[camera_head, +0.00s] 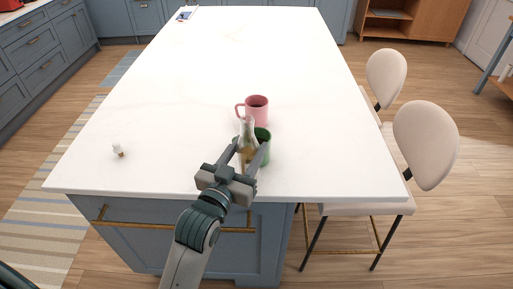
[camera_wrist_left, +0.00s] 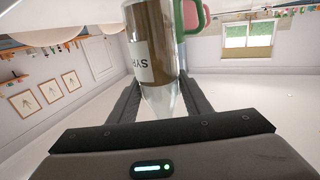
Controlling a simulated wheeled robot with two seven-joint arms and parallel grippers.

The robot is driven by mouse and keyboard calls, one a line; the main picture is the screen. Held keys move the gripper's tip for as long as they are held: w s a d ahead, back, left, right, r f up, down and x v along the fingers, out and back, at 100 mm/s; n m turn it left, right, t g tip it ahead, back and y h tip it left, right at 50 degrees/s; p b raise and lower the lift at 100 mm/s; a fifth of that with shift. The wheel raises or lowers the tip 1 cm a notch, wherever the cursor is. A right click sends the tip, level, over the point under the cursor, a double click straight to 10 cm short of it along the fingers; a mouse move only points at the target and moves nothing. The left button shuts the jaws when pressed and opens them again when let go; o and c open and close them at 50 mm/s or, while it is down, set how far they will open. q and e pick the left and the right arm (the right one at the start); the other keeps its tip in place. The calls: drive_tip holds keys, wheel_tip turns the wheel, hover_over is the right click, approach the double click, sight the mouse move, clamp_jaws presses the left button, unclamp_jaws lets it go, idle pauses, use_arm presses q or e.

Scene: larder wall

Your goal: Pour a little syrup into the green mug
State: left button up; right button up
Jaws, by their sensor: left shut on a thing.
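The syrup bottle (camera_head: 246,133) is clear glass with brown syrup and a white label, and it looks roughly upright. My left gripper (camera_head: 250,153) is shut on it near the front edge of the white island. In the left wrist view the bottle (camera_wrist_left: 153,45) appears inverted, its narrow clear neck between the fingers (camera_wrist_left: 160,103). The green mug (camera_head: 264,147) stands just right of and behind the bottle, partly hidden by it and a finger. Its green handle (camera_wrist_left: 203,15) shows in the wrist view. I cannot tell whether bottle and mug touch. My right gripper is out of view.
A pink mug (camera_head: 258,110) stands just behind the green mug, handle to the left. A small pale stopper-like object (camera_head: 118,150) lies on the island top (camera_head: 190,95) at the left. The island's middle is clear. Two cream chairs (camera_head: 425,143) stand along the right side.

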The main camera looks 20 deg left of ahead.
use_arm(q)
drive_tip(key=w+d+f+m+g+h+p, duration=0.2)
drive_tip(key=w+d+m+g+h, duration=0.1)
drive_tip(key=d+m+h, duration=0.4)
drive_tip(key=shift+g+h, duration=0.6)
drive_tip(key=shift+h, duration=0.9)
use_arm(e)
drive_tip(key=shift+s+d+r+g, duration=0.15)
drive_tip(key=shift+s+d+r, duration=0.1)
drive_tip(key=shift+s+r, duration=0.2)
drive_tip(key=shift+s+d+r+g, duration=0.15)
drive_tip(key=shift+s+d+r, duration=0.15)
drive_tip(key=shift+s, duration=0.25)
use_arm(q)
drive_tip(key=shift+r, duration=0.15)
